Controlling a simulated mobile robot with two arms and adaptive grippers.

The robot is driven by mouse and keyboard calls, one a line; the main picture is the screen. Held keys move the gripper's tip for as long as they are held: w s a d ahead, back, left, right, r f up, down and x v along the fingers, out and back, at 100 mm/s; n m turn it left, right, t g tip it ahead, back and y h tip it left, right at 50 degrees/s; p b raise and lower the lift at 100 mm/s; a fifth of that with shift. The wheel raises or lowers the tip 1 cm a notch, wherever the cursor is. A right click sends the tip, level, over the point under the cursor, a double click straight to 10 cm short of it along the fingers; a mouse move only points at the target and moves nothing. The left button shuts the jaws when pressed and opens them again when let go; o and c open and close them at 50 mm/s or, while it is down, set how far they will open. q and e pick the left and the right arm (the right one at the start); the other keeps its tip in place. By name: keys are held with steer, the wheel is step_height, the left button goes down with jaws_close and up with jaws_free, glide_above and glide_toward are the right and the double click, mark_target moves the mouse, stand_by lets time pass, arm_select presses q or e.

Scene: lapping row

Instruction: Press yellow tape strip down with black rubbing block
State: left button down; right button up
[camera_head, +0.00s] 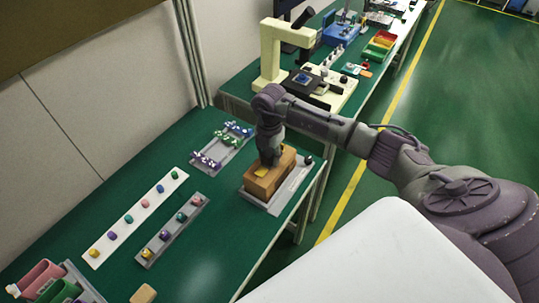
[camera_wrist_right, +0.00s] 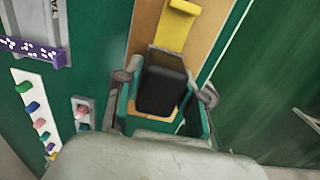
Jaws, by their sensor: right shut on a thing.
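My right gripper (camera_head: 270,160) points down over a wooden block (camera_head: 265,187) on a grey base plate (camera_head: 300,182). It is shut on the black rubbing block (camera_wrist_right: 162,90), which sits between its fingers in the wrist view. The yellow tape strip (camera_head: 261,172) lies on top of the wooden block, beside the gripper. In the wrist view the strip (camera_wrist_right: 175,25) is just beyond the black block; its near end is hidden. I cannot tell whether the black block touches the strip. My left gripper is not in view.
A white strip (camera_head: 121,225) and a grey strip (camera_head: 178,232) with coloured knobs lie to the left. A grey rack (camera_head: 222,148) with small coloured pieces stands behind them. A cream-coloured machine (camera_head: 271,50) stands at the back. Pink and green bins (camera_head: 40,280) stand front left.

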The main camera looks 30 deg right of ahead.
stand_by(0.3)
step_height(320, 180, up, 7)
steer(key=p, duration=0.5)
steer(key=shift+p, duration=0.3)
